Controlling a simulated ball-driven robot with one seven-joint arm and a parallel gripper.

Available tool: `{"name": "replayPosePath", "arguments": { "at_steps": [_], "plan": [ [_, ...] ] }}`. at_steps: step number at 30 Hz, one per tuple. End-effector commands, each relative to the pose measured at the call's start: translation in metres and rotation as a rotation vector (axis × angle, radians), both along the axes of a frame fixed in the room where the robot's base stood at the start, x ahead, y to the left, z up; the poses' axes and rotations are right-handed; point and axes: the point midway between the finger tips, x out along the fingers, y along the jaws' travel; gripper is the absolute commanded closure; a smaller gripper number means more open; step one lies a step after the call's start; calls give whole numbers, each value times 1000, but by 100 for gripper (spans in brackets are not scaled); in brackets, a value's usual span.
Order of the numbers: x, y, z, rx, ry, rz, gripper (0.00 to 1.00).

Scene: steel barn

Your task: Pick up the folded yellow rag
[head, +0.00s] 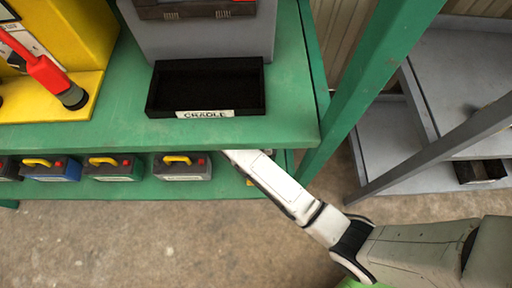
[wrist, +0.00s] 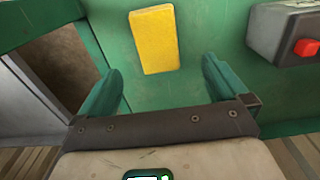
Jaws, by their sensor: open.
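The folded yellow rag (wrist: 154,40) lies flat on a green shelf surface in the wrist view, ahead of my gripper (wrist: 158,75). My gripper's two green fingers are apart, with nothing between them. The rag lies just beyond the fingertips, roughly centred on the gap. In the head view my arm reaches under the green bench top, which hides my gripper. A small yellow patch shows beside the arm on the lower shelf (head: 228,185); I cannot tell if it is the rag.
A grey battery with a red part (wrist: 290,38) stands right of the rag. Several batteries with yellow handles (head: 182,166) line the lower shelf. A black tray marked CRADLE (head: 206,88) sits on the bench top (head: 100,128) above. A green post (head: 362,85) stands right of the arm.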

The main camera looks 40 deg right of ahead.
Motion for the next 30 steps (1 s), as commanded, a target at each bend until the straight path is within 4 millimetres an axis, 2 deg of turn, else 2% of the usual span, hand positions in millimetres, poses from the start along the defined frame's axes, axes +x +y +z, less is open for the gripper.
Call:
{"name": "replayPosePath", "arguments": {
  "at_steps": [1,7,14,24,30],
  "plan": [
    [-1,0,-10,0,3,0,0],
    [-1,-1,-42,0,3,0,0],
    [-1,-1,-55,0,1,0,0],
    [-3,-5,-98,0,1,0,0],
    [-2,-5,-100,0,0,0,0]
  ]
}}
